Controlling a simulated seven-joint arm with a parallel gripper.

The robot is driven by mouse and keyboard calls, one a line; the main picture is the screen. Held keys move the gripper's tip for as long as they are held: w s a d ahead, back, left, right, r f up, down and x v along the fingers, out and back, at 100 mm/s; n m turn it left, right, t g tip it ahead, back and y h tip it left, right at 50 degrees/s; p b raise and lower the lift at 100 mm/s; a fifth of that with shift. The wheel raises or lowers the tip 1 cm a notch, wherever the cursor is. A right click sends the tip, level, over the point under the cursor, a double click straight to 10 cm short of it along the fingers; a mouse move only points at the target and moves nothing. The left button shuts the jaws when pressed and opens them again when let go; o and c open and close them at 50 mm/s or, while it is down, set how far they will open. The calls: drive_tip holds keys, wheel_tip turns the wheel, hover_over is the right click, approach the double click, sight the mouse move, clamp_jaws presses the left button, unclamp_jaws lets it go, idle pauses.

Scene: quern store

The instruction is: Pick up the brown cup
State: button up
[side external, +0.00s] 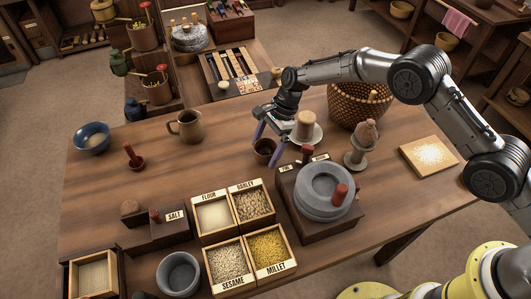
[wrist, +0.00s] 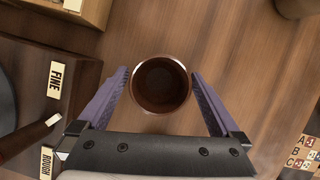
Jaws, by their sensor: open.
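The brown cup (side external: 265,146) is small and dark, and stands upright on the wooden table. In the wrist view, its round open mouth (wrist: 161,85) shows from above, with a dark inside. My gripper (side external: 264,153) is open, with its purple fingers pointing down on either side of the cup. In the wrist view, the fingertips (wrist: 160,74) flank the cup left and right, with a narrow gap on each side. The fingers partly hide the cup in the side view.
A grey quern (side external: 325,190) on a wooden base with labels stands close by. Grain boxes (side external: 233,208) sit in front. A brown jug (side external: 187,127) stands to the left, and a woven basket (side external: 345,105) to the right. The table's left middle is fairly clear.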

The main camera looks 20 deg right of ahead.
drive_tip(key=shift+r, duration=0.1)
drive_tip(key=c, duration=1.3)
